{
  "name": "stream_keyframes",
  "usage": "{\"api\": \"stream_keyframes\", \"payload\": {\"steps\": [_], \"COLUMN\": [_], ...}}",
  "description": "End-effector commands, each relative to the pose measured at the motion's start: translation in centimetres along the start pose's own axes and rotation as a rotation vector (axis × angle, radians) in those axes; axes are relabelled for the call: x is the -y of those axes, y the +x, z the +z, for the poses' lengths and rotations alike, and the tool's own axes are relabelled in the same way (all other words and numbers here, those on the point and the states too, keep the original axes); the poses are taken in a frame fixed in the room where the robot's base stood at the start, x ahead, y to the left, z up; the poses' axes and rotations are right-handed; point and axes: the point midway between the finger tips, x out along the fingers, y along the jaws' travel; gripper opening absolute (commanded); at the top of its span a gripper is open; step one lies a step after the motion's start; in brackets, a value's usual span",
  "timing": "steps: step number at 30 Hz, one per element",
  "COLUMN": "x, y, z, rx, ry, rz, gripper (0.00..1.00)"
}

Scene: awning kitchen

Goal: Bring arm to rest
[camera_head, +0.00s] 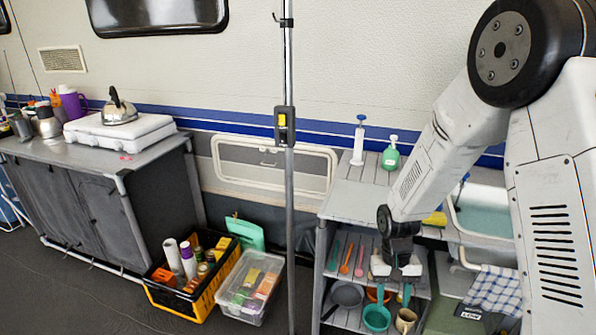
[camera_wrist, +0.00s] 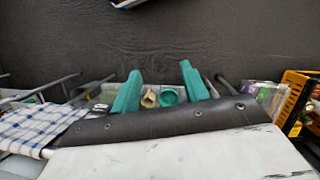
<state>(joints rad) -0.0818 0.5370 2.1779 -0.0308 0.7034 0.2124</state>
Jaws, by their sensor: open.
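My gripper (camera_head: 396,280) hangs pointing down at the front of the grey shelf unit (camera_head: 345,212), below its top. In the wrist view my gripper (camera_wrist: 160,84) shows two teal fingers spread apart, with no object held between them. A teal cup (camera_head: 376,318) and a beige mug (camera_head: 405,321) are below and behind the gripper in the head view. They also show between the fingers in the wrist view. My arm is bent, reaching down from the right side of the head view.
A soap bottle (camera_head: 390,156) and white pump bottle (camera_head: 358,143) stand on the unit, left of the forearm. A sink basin (camera_head: 485,215) and checkered towel (camera_head: 492,290) are at right. A yellow-black crate (camera_head: 186,307) and clear bin (camera_head: 243,312) sit on the floor left of the pole (camera_head: 290,190).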

Motion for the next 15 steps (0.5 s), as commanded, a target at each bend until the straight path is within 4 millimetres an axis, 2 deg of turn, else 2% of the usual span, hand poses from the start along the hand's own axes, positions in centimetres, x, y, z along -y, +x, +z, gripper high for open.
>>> {"api": "stream_keyframes", "payload": {"steps": [1, 6, 12, 15], "x": [-0.5, -2.1, -3.9, -4.6], "y": [-2.4, -8.4, -13.7, -15.6], "z": [1.6, 7.5, 14.5, 17.9], "rx": [0.003, 0.030, 0.031, 0.015], "ry": [-0.016, -0.073, -0.122, -0.138], "rz": [-0.001, -0.003, -0.013, -0.019], "gripper": [0.45, 0.45, 0.45, 0.45]}}
